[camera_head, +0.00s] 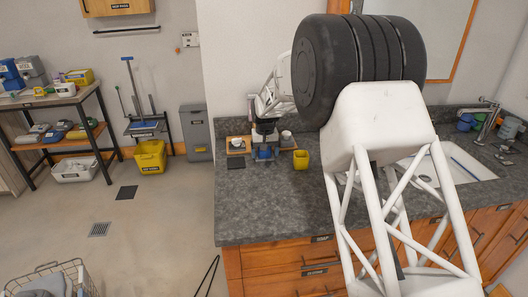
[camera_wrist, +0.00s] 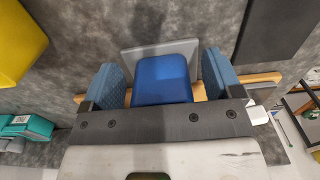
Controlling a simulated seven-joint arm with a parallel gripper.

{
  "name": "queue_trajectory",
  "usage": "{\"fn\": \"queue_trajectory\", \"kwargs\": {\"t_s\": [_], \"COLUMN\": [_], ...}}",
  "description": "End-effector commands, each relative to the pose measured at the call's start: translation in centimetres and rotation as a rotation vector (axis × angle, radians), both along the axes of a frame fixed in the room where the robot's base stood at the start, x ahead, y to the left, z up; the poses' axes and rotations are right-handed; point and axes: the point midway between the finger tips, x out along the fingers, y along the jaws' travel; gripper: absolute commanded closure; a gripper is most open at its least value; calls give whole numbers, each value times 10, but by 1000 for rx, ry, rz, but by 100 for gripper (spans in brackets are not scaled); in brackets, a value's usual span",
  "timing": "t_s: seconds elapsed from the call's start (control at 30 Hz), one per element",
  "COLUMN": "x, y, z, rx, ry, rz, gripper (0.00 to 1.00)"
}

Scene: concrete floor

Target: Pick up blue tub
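The blue tub (camera_wrist: 165,80) is in the middle of the wrist view, between the two blue-padded fingers of my gripper (camera_wrist: 164,84). The fingers are apart, with a narrow gap on each side of the tub. In the head view the blue tub (camera_head: 264,153) shows as a small patch on the counter, under my gripper (camera_head: 264,143). My gripper points down there and hides much of the tub. A flat grey piece (camera_wrist: 128,60) lies beside and behind the tub in the wrist view.
A wooden tray (camera_head: 236,146) lies by the tub. A yellow cup (camera_head: 301,160) and a small white cup (camera_head: 287,137) stand to the right. A dark mat (camera_head: 236,162) lies at left. The counter front (camera_head: 265,205) is clear. A sink (camera_head: 455,160) is at right.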

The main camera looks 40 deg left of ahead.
Motion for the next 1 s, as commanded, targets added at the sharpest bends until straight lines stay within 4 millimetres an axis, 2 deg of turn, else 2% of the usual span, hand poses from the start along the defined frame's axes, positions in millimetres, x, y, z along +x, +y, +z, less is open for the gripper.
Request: {"fn": "queue_trajectory", "kwargs": {"t_s": [0.03, 0.3, 0.37, 0.77, 1.0], "x": [0, 0, 0, 0, 0], "y": [0, 0, 0, 0, 0], "z": [0, 0, 0, 6, 28], "rx": [0, 0, 0, 1, 2], "ry": [0, 0, 0, -1, -2], "rz": [0, 0, 0, 0, 0], "gripper": [24, 65, 71, 71, 71]}}
